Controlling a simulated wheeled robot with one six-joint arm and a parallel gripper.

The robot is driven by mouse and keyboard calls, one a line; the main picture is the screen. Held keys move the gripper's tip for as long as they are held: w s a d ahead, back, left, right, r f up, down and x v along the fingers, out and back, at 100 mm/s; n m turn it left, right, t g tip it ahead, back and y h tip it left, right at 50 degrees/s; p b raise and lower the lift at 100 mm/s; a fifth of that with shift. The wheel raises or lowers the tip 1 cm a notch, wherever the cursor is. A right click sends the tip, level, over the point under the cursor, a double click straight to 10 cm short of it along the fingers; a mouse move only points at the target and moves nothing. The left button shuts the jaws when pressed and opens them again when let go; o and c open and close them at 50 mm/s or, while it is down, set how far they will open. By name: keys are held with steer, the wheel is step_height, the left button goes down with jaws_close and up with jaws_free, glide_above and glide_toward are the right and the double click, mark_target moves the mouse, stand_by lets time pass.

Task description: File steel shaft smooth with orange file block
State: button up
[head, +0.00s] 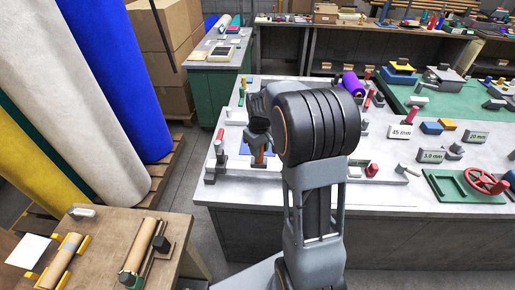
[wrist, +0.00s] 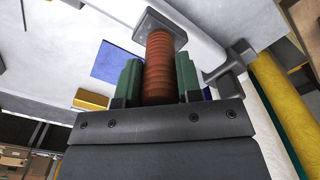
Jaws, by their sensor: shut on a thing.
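My gripper (head: 259,138) is over the left part of the grey workbench in the head view. In the wrist view its two green finger pads are shut on the ribbed orange handle of the file block (wrist: 159,62). A flat grey plate (wrist: 160,27) is at the far end of that handle. The orange part also shows below the gripper in the head view (head: 262,156). A pale grey bar, probably the steel shaft (wrist: 205,45), runs beside the plate towards a dark grey support (wrist: 231,70). I cannot tell whether plate and bar touch.
A blue patch (wrist: 112,62) and a yellow block (wrist: 91,99) lie near the gripper. The workbench (head: 240,192) holds several blocks and label cards to the right, with a red handwheel (head: 486,181). A wooden table (head: 100,245) with rolls stands at front left.

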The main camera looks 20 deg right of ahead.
steer(key=shift+s+d+f, duration=0.1)
steer(key=shift+s+d, duration=0.4)
steer(key=shift+d, duration=0.35)
steer(key=shift+s+d+f, duration=0.1)
steer(key=shift+s+d, duration=0.35)
steer(key=shift+d, duration=0.35)
steer(key=shift+a, duration=0.1)
steer(key=shift+w+a+r, duration=0.1)
steer(key=shift+w+a, duration=0.4)
steer(key=shift+a, duration=0.3)
steer(key=shift+w+a+r, duration=0.1)
steer(key=shift+w+a, duration=0.35)
steer(key=shift+a, duration=0.35)
steer(key=shift+w+a, duration=0.1)
steer(key=shift+a, duration=0.05)
steer(key=shift+w+a+f, duration=0.1)
steer(key=shift+w+a, duration=0.3)
steer(key=shift+a, duration=0.4)
steer(key=shift+w+a+f, duration=0.1)
steer(key=shift+w+a, duration=0.3)
steer(key=shift+a, duration=0.35)
steer(key=shift+s+d+f, duration=0.1)
steer(key=shift+s+d, duration=0.05)
steer(key=shift+d, duration=0.1)
